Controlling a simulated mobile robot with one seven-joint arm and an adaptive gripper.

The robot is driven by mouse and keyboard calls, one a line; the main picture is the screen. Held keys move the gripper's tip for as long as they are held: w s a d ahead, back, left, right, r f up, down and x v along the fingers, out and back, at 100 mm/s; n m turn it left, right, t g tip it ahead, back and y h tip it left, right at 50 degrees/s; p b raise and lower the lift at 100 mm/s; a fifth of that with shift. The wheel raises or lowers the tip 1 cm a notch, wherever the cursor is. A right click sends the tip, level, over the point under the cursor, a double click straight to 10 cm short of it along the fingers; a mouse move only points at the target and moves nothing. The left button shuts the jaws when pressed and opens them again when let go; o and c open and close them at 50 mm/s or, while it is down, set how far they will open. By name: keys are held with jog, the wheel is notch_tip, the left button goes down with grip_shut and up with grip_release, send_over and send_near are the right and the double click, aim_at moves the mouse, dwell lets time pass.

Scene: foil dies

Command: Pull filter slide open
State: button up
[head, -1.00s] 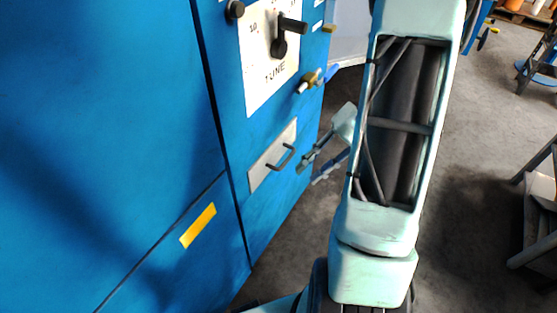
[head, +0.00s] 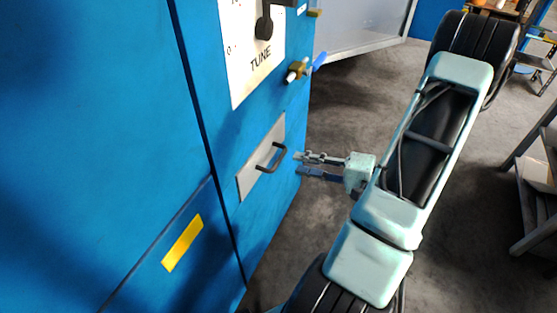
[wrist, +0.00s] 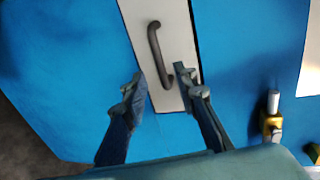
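The filter slide is a pale grey plate (head: 246,178) with a dark bar handle (head: 278,160), set in the blue cabinet front. In the wrist view the plate (wrist: 182,28) and its handle (wrist: 154,52) lie ahead of the fingers. My gripper (head: 298,164) is just right of the handle in the head view, its fingers pointing left at it. In the wrist view my gripper (wrist: 160,78) is open, fingers apart, with the handle's near end between or just beyond the tips. I cannot tell whether anything touches.
A brass valve with a blue lever (head: 319,62) sticks out of the cabinet above the slide; its brass fitting shows in the wrist view (wrist: 272,124). A TUNE panel (head: 248,75) is higher up. A yellow label (head: 183,243) is lower left. Bare floor (head: 330,235) lies right of the cabinet.

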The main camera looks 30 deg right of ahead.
aim_at(280, 158)
jog(key=b+x, duration=0.1)
jog(key=x, duration=0.7)
jog(key=shift+c, duration=0.4)
grip_shut()
